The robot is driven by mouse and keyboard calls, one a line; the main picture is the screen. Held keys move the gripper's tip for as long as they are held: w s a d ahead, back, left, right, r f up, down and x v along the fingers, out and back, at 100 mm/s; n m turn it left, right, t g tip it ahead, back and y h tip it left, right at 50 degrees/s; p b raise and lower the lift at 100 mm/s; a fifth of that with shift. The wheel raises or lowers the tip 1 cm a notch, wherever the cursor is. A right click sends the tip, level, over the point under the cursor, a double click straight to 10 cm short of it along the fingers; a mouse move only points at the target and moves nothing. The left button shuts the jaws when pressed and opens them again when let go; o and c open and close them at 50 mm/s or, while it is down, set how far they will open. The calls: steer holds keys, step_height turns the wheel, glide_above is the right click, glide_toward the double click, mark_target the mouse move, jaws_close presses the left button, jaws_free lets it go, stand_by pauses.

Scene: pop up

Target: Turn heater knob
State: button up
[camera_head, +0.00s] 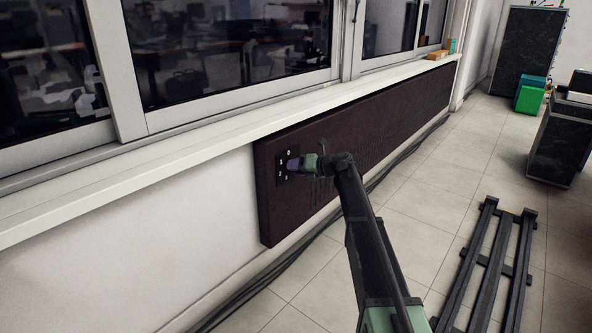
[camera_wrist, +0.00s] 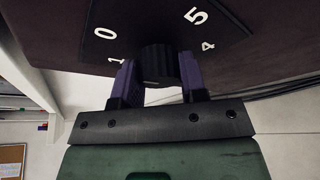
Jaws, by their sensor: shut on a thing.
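The heater (camera_head: 375,125) is a long dark brown panel on the wall below the window sill. A black dial plate (camera_head: 283,171) with white numbers sits near its left end. In the wrist view the plate (camera_wrist: 150,25) shows the numbers 0, 1, 4 and 5 around a black ribbed knob (camera_wrist: 158,64). My gripper (camera_wrist: 160,75) has purple fingers, one on each side of the knob, shut on it. In the head view my gripper (camera_head: 294,165) is at the dial plate and hides the knob.
A white window sill (camera_head: 200,140) juts out just above the heater. Dark cables (camera_head: 265,278) run along the floor by the wall. A dark slatted rack (camera_head: 490,262) lies on the floor at right. Green boxes (camera_head: 530,95) and dark cabinets (camera_head: 562,140) stand farther back. The tiled floor between is clear.

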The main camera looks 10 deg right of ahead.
stand_by(0.4)
steer(key=o, duration=0.9)
steer(key=p+v, duration=0.3)
steer(key=v, duration=0.7)
steer(key=shift+s+d, duration=0.25)
steer(key=shift+d, duration=0.05)
